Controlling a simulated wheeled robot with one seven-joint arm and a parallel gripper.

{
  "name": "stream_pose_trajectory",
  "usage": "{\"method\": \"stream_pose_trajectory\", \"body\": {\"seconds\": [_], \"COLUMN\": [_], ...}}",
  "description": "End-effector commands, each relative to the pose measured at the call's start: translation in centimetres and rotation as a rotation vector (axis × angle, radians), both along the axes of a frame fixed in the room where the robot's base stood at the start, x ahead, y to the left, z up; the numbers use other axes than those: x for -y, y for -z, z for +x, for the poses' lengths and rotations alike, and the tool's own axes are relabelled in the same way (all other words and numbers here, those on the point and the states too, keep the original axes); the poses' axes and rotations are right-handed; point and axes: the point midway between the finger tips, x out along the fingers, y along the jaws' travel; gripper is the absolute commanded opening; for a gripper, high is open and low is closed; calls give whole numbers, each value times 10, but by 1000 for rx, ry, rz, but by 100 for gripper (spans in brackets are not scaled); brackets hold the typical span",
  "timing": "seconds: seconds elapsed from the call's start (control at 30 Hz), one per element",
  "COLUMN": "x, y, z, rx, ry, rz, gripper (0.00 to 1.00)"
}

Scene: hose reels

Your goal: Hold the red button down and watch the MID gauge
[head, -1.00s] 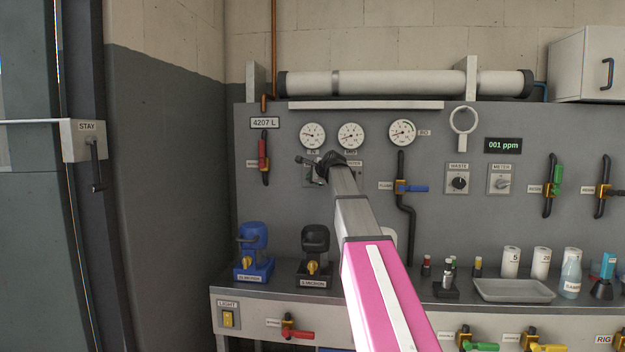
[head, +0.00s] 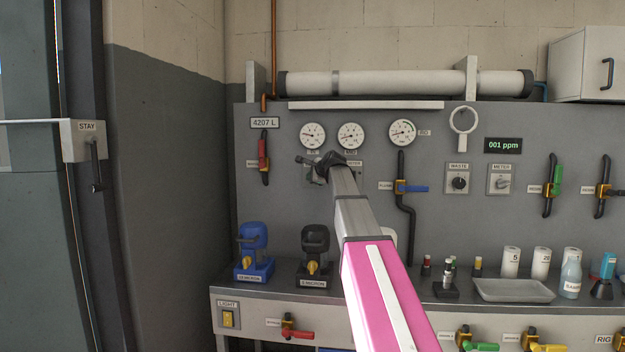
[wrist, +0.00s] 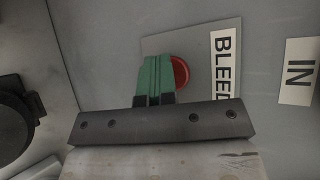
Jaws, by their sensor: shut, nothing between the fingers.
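The red button (wrist: 181,73) sits on a grey plate beside a label reading BLEED (wrist: 224,62) in the wrist view. My gripper (wrist: 158,62) has its green fingers closed together, with nothing between them. The fingertips overlap the left part of the button; I cannot tell whether they press it. In the head view my arm's end hides the button. The MID gauge (head: 350,136) is the middle white dial above my wrist, and its face is unobstructed. Its needle is too small to read exactly, but appears to point toward the left.
The IN gauge (head: 313,135) and RO gauge (head: 402,132) flank the MID gauge. A red-handled valve (head: 263,154) is left of my wrist. A blue-handled valve (head: 412,188) is to the right. Blue (head: 253,252) and black (head: 314,254) filter housings stand on the bench below.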

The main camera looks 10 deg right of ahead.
Motion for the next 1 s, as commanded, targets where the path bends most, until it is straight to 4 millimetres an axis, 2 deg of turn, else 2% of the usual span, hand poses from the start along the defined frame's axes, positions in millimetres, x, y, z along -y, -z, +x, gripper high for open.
{"method": "stream_pose_trajectory", "body": {"seconds": [0.67, 1.0], "x": [0, -5], "y": [0, 0], "z": [0, -15], "rx": [1, 1], "ry": [1, 0], "rz": [0, 0], "gripper": [0, 0]}}
